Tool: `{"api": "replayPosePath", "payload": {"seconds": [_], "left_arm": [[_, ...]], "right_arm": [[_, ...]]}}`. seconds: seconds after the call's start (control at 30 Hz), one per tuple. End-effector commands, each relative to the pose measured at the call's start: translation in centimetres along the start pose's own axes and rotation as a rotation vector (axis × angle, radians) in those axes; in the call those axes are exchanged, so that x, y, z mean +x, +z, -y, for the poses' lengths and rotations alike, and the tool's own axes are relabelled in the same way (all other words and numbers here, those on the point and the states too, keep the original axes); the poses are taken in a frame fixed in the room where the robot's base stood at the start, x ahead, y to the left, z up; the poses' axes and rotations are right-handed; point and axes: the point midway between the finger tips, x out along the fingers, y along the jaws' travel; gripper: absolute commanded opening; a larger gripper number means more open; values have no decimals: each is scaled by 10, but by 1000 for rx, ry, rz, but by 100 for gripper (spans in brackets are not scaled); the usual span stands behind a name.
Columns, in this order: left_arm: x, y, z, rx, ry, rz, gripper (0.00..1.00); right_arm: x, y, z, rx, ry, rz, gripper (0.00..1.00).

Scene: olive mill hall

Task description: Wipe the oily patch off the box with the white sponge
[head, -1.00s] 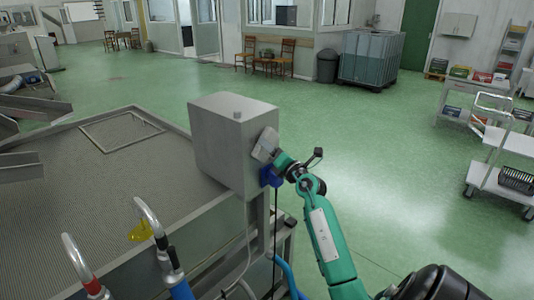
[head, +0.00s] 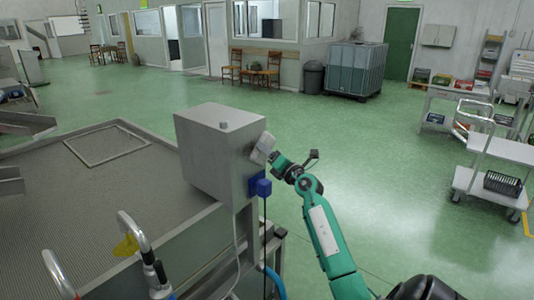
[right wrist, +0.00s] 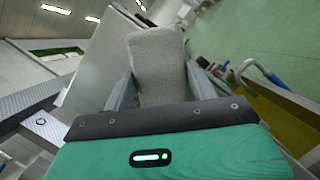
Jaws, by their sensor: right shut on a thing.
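The box (head: 210,155) is a grey metal cabinet with a small knob on top, standing at the right end of the grated machine. My right gripper (head: 270,155) is at its right-hand side, shut on the white sponge (head: 262,147). In the right wrist view the pale sponge (right wrist: 158,60) stands up between the two fingers, with the box's grey face (right wrist: 98,65) beside it. I cannot tell whether the sponge touches the box. No oily patch can be made out; the box's right side is narrow and partly covered by the sponge. My left gripper is not in view.
A blue plug (head: 260,185) with a hanging cable sits low on the box's right side, just under the sponge. Hooked metal pipes (head: 134,232) rise at the front left. A white trolley (head: 490,160) stands at the far right. The green floor between is clear.

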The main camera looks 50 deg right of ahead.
Motion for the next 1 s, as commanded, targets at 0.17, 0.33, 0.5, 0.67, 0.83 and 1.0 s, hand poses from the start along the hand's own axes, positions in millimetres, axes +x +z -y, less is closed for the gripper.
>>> {"api": "replayPosePath", "payload": {"seconds": [0.17,0.33,0.5,0.67,0.83,1.0], "left_arm": [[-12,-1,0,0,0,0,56],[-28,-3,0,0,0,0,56],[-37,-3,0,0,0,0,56],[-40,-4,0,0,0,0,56],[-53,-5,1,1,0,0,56],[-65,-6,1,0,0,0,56]], "right_arm": [[-1,-5,-9,2,0,-3,40],[-4,-15,-21,1,1,-4,40],[-8,-24,-28,1,0,-3,40],[-8,-27,-30,0,0,-2,40],[-10,-35,-41,3,0,-3,40],[-13,-45,-52,3,1,-2,40]]}}
